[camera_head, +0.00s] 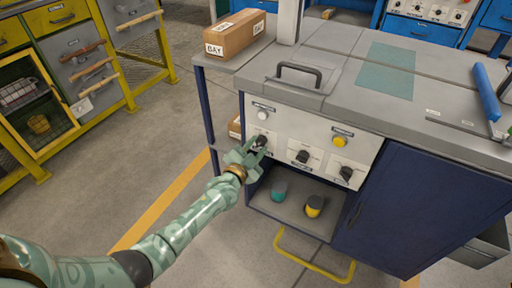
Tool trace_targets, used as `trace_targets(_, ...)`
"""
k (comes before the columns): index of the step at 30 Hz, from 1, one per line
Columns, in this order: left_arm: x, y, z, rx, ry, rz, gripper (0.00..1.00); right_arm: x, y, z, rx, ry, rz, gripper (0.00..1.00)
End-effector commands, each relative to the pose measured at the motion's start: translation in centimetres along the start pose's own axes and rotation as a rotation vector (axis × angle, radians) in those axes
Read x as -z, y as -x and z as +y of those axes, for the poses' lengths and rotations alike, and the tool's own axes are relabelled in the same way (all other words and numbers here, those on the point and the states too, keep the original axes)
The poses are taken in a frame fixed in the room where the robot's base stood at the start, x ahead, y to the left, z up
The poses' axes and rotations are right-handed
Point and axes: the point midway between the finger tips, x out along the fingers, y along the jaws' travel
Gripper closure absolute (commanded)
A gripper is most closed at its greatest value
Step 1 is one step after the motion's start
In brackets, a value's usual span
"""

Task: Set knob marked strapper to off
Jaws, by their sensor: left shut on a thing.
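A light control panel (325,143) is on the front of the blue cabinet. It carries a row of dark knobs: a left one (261,141), a middle one (303,156) and a right one (346,173). The small labels are too tiny to read, so I cannot tell which is marked strapper. My left gripper (257,149) is shut on the left knob, and its fingers partly hide the knob and the panel below it. The knob's exact setting cannot be read. My right gripper is not in view.
An open shelf below holds a teal item (279,191) and a yellow-and-dark item (314,206). A yellow rail (315,266) juts out low in front. A cardboard box (235,34) stands on the left side shelf.

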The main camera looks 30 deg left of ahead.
Motion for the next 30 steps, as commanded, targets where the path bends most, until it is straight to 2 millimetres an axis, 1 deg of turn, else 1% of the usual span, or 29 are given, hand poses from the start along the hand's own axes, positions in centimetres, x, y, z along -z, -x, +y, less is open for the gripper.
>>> trace_targets(8,0.1,0.1,0.0,-0.002,0.176,-0.001,0.91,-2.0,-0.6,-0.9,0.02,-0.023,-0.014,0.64)
trace_targets(17,0.0,0.1,0.0,-0.003,0.458,-0.002,0.91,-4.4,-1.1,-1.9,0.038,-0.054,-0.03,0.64)
trace_targets(24,-0.1,0.1,0.1,-0.003,0.678,-0.004,0.91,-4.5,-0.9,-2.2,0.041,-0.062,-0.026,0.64)
trace_targets(30,-0.1,0.1,0.2,-0.003,0.829,-0.004,0.91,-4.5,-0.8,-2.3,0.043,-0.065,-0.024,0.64)
